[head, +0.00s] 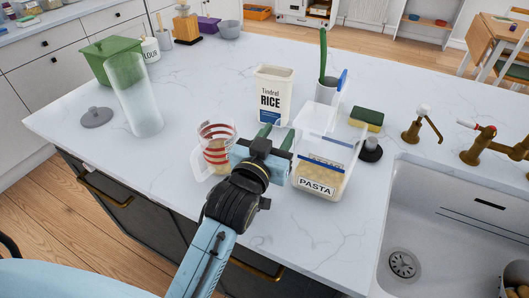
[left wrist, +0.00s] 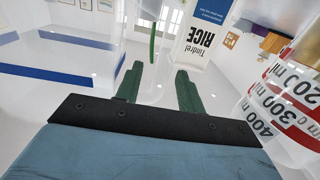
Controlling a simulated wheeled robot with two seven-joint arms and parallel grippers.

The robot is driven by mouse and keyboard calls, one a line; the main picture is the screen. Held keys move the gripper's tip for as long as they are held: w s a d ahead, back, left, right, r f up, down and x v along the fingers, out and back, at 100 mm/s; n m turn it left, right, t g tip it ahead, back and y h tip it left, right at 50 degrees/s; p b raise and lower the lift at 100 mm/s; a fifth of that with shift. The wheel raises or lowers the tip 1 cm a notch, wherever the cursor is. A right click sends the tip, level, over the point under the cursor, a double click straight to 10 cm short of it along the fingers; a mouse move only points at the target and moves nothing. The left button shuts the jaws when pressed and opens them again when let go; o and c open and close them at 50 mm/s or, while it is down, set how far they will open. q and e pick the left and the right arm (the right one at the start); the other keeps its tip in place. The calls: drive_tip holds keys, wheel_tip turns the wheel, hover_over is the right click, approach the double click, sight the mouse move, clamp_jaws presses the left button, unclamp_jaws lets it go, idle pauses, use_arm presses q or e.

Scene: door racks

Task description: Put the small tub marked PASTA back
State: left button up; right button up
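The clear tub marked PASTA (head: 317,186) stands upright on the counter near its front edge, left of the sink. It has tan contents low down and blue strips; its clear walls make its upper outline hard to trace. My left gripper (head: 276,134) is just left of the tub, between it and the measuring jug. Its two green fingers are apart in the left wrist view (left wrist: 158,82), with no clear object gripped between them. See-through walls with blue strips (left wrist: 60,76) show left of the fingers there. My right gripper is not in view.
A RICE box (head: 272,96) stands behind the gripper; a red-marked measuring jug (head: 214,158) is close on its left. A utensil holder (head: 326,92), sponge (head: 367,118) and black stopper (head: 371,150) are behind the tub. A tall clear container (head: 136,98) stands left. The sink (head: 450,235) is right.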

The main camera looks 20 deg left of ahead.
use_arm(q)
drive_tip(key=s, duration=1.1)
drive_tip(key=shift+s, duration=0.15)
